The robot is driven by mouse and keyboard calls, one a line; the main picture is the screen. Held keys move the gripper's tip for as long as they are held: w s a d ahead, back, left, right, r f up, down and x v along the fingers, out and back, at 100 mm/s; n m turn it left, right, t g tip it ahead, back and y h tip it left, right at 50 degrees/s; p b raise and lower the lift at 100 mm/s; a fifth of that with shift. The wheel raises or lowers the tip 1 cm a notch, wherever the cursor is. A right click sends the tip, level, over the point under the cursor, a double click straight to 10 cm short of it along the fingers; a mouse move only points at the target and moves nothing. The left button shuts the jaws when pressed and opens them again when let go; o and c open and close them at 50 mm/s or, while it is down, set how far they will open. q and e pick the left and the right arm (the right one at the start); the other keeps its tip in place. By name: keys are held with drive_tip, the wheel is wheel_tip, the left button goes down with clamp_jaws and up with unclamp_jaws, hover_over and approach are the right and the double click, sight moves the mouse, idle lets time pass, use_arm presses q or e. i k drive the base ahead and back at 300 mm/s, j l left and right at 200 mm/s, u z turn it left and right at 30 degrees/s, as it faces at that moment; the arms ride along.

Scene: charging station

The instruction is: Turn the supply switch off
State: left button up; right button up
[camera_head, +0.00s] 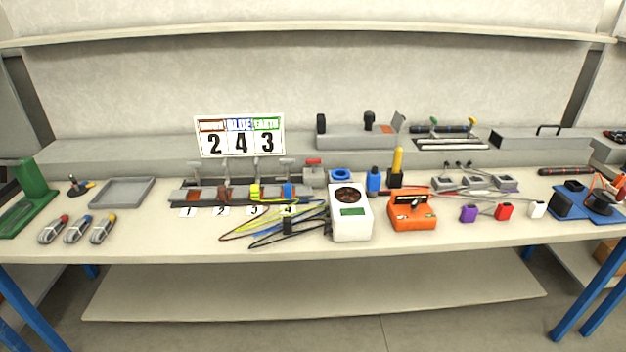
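Neither of my grippers is in view. A small grey box with a red lever on top (314,175) stands at the right end of a row of terminals (237,193); it may be the supply switch, but no label on it can be read. The red lever (314,162) looks level, and I cannot tell whether this means on or off. The terminals have brown, yellow and blue parts, with cards numbered 1 to 4 in front. A sign (240,136) behind them shows brown 2, blue 4, earth 3.
A white charger unit (349,222) and an orange tester (412,211) stand right of the wires (262,222). A grey tray (122,192) and a green stand (36,195) are at left. The bench's front edge (180,250) is mostly clear. A shelf (300,32) runs above.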

sight(313, 162)
drive_tip(key=i+l, duration=0.15)
drive_tip(key=i, duration=0.35)
drive_tip(key=i+l, duration=0.2)
drive_tip(key=i, duration=0.25)
